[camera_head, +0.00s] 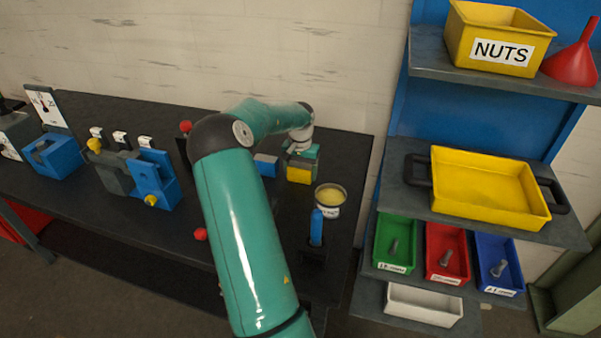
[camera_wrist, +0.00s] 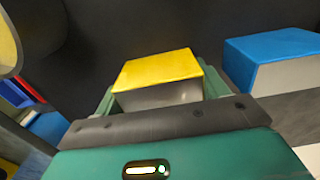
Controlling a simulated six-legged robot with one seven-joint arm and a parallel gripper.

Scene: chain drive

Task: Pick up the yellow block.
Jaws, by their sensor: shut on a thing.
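The yellow block (camera_head: 299,175) is at the right part of the dark bench, under the end of my arm. In the wrist view, the yellow block (camera_wrist: 158,68) shows a bright yellow face and a grey side. My gripper (camera_head: 302,164) is shut on the yellow block, with a green finger part at each side of it. The wrist view also shows my gripper (camera_wrist: 155,92) close around the block. I cannot tell whether the block touches the bench. Part of it is hidden by the gripper.
A blue and grey block (camera_head: 266,165) is left of the gripper, also in the wrist view (camera_wrist: 280,52). A tin with yellow contents (camera_head: 330,195) and a blue upright item (camera_head: 316,228) stand in front. Shelves with bins, including a yellow tray (camera_head: 485,222), are at the right.

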